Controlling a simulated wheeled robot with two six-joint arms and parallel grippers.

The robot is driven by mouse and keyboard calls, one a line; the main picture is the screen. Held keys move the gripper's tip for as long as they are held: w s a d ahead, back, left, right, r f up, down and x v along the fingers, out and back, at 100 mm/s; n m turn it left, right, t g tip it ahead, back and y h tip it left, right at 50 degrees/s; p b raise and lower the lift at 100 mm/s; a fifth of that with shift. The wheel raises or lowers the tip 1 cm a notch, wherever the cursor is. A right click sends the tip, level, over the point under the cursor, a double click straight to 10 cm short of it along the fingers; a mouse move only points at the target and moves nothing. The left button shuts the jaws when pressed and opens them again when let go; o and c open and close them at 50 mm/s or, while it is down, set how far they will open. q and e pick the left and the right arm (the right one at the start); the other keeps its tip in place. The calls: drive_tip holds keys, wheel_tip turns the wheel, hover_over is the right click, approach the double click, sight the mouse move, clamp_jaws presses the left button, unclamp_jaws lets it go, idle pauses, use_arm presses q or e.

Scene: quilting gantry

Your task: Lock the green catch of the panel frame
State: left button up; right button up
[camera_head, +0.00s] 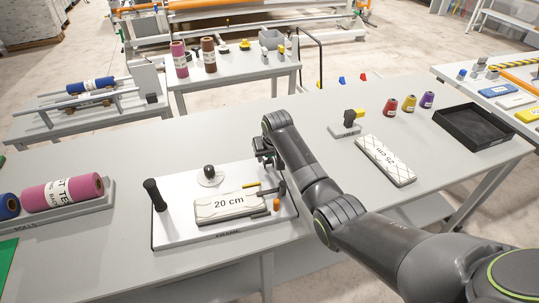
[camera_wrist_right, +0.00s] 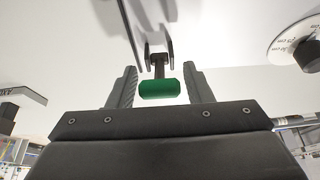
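The panel frame is a white board (camera_head: 176,229) on the near table, carrying a white panel labelled 20 cm (camera_head: 228,205). The green catch (camera_wrist_right: 160,88) shows in the right wrist view as a green grip on a dark stem between two grey prongs. My right gripper (camera_head: 262,154) is at the board's far right edge; its fingers (camera_wrist_right: 160,86) are open on either side of the green grip. A narrow gap seems to remain on each side; contact is unclear. In the head view the catch is hidden by my gripper. My left gripper is not in view.
A black post (camera_head: 155,194) and a round dial with a black knob (camera_head: 210,176) stand on the board. Pink and blue rolls (camera_head: 62,192) lie left. A quilted panel (camera_head: 386,160), several spools and a black tray (camera_head: 473,133) lie right. Tabletop behind the board is clear.

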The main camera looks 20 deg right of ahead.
drive_tip(key=c, duration=0.7)
drive_tip(key=shift+s+r+t+p, duration=0.1)
drive_tip(key=shift+s+t+p, duration=0.25)
drive_tip(key=shift+p, duration=0.5)
drive_tip(key=shift+f+t+p, duration=0.2)
drive_tip(key=shift+t+p, duration=0.25)
drive_tip(key=shift+t, duration=0.2)
drive_tip(key=o, duration=1)
drive_tip(key=shift+c, duration=0.2)
drive_tip(key=shift+s+r, duration=0.1)
drive_tip(key=b+v, duration=0.1)
drive_tip(key=v, duration=1.6)
drive_tip(key=shift+b, duration=0.3)
